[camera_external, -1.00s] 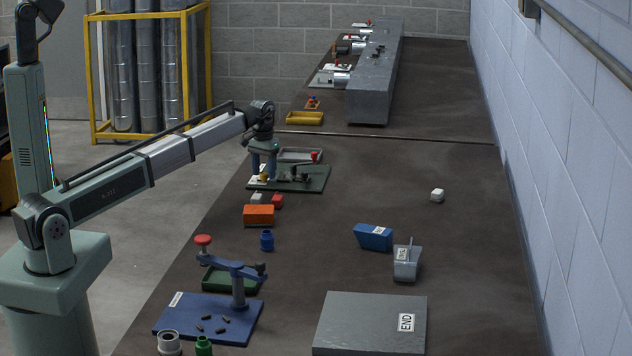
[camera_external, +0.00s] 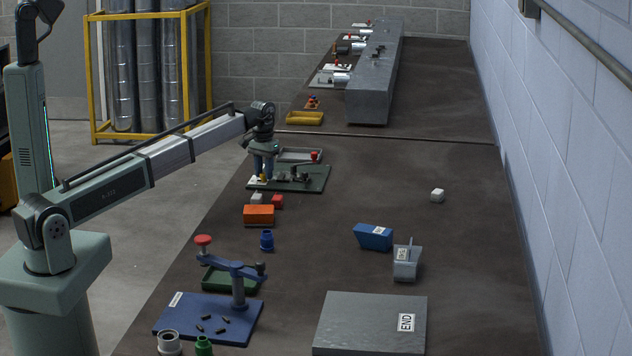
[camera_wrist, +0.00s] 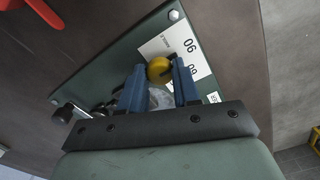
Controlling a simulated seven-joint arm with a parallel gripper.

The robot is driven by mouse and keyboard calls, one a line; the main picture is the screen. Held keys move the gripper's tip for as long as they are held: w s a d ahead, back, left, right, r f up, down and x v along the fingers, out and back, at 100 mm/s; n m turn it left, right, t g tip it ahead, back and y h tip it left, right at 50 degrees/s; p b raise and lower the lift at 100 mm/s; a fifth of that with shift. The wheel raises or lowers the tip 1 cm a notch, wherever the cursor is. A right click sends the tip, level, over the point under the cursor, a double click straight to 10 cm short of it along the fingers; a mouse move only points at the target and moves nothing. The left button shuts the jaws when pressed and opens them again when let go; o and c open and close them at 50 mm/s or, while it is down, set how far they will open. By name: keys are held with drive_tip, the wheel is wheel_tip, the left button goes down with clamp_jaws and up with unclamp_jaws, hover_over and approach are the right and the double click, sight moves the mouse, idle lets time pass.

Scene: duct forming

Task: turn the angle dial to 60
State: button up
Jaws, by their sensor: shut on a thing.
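The angle dial shows in the wrist view as a yellow knob (camera_wrist: 159,69) beside a white scale plate (camera_wrist: 180,50); the plate carries numbers, and "90" or "06" is legible sideways. The dial sits on a dark green base plate (camera_external: 312,182), bolted at its corners. My gripper (camera_wrist: 160,80) has its two blue fingers around the yellow knob and is shut on it. In the external view my gripper (camera_external: 263,176) points down at the left end of the green plate. The dial's pointer and exact setting cannot be made out.
A red-topped lever (camera_external: 315,156) and a grey tray (camera_external: 300,154) stand by the plate.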

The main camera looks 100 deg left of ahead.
sight(264, 173)
drive_tip(key=shift+m, duration=0.3)
drive_tip(key=m, duration=0.4)
drive_tip(key=shift+m, duration=2.1)
drive_tip(key=o, duration=1.1)
drive_tip(key=shift+c, duration=0.2)
drive_tip(key=shift+r, duration=0.1)
wheel_tip(264, 173, up, 14)
drive_tip(key=shift+f, duration=0.2)
